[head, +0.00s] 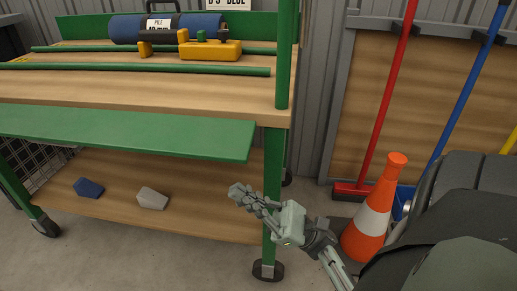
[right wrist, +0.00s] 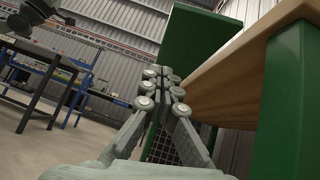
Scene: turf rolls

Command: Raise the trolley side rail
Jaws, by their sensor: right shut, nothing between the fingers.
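The trolley is a green-framed cart with a wooden top deck (head: 130,88) and a wooden lower shelf (head: 205,213). Its side rail, a long flat green panel (head: 130,132), is down along the near side, below the deck edge; it also shows in the right wrist view (right wrist: 195,42). My right gripper (head: 236,190) is shut and empty, below the rail's right end and left of the green corner post (head: 272,190). In the right wrist view the shut fingers (right wrist: 162,72) overlap the panel; I cannot tell whether they touch. My left gripper is not in view.
A blue roll (head: 205,24) and a yellow tool (head: 212,49) lie on the deck. Blue (head: 89,187) and grey (head: 152,198) blocks lie on the shelf. An orange cone (head: 385,180) and a red broom (head: 385,100) stand at right, close to my right arm.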

